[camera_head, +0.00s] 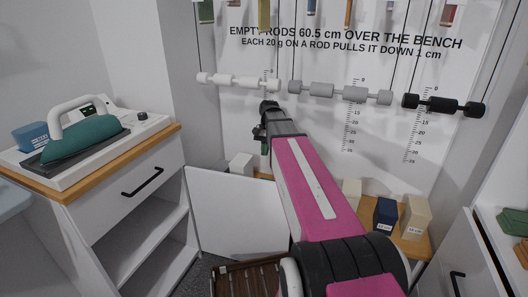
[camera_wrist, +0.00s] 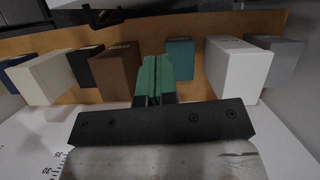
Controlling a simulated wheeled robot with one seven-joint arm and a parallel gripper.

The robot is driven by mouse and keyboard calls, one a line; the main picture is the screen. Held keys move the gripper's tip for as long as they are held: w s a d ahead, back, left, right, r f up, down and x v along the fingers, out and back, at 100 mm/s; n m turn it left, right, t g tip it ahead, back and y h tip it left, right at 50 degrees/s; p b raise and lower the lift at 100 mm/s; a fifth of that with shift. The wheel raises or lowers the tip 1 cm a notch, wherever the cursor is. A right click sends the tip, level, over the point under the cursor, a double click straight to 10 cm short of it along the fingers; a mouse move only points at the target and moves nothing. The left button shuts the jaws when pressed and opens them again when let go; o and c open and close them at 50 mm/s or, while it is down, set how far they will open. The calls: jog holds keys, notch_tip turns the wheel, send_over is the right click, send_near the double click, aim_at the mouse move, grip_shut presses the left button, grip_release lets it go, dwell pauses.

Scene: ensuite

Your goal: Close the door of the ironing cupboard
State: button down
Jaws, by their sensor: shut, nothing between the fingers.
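The ironing cupboard (camera_head: 125,187) is a white unit at the left with a wooden top, a drawer with a black handle and shelves below. Its white door (camera_head: 232,212) stands open, swung out to the right from the cupboard's right side, so the shelves show. My pink arm hides the door's far right part. My gripper, with green fingers (camera_wrist: 154,72), is shut and empty above the bench blocks in the wrist view. In the head view the gripper's dark body is beyond the door, near the back wall, and the fingertips are mostly hidden.
A green iron (camera_head: 85,139) and a blue box (camera_head: 31,137) stand on the cupboard. The wooden bench (camera_wrist: 120,103) carries several blocks, including a brown one (camera_wrist: 114,70) and a white one (camera_wrist: 238,68). Rods (camera_head: 340,92) hang above it. A slatted brown crate (camera_head: 247,280) is low in front.

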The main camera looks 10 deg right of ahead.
jog(key=s+a+f, duration=0.3)
jog(key=s+f, duration=0.3)
jog(key=shift+f, duration=0.4)
jog(key=shift+a, duration=0.25)
